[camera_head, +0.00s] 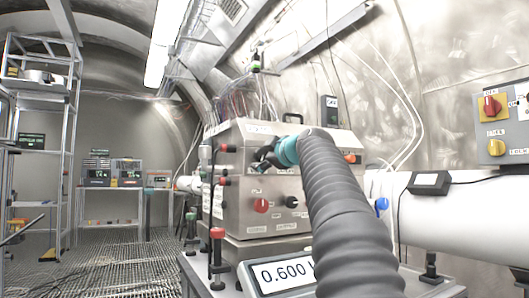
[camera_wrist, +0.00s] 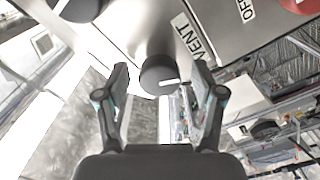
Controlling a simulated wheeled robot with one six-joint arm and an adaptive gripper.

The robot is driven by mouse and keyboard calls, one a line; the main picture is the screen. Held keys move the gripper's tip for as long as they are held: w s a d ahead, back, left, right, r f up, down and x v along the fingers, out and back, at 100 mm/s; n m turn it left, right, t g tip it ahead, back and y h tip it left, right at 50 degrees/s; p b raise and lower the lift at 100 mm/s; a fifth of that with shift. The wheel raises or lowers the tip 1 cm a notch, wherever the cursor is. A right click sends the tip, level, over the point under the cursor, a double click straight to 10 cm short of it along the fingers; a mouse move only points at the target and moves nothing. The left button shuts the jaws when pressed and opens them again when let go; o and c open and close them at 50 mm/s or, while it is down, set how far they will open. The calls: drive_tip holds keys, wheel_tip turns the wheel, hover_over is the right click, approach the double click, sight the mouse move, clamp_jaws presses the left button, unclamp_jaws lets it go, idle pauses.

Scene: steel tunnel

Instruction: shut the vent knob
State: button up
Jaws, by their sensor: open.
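The vent knob (camera_wrist: 160,75) is a dark round knob with a white pointer line, on a steel panel beside a "VENT" label (camera_wrist: 194,38). In the wrist view it shows between the two fingers of my gripper (camera_wrist: 162,70), which are open and spread to either side. The fingers look apart from the knob; the depth gap is hard to judge. In the head view my gripper (camera_head: 266,157) is in front of the upper face of the steel box (camera_head: 232,217). I cannot tell the vent knob there for sure; my gripper and arm cover part of that face.
A red knob (camera_head: 261,205) and a black knob (camera_head: 292,202) sit low on the box front. Red-topped posts (camera_head: 217,233) stand at its left. A display reading 0.600 (camera_head: 284,274) is below. A white pipe (camera_head: 460,222) runs at right. The grated floor (camera_head: 120,262) at left is clear.

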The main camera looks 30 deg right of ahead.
drive_tip(key=shift+w, duration=0.3)
drive_tip(key=c, duration=1.1)
drive_tip(key=shift+c, duration=0.2)
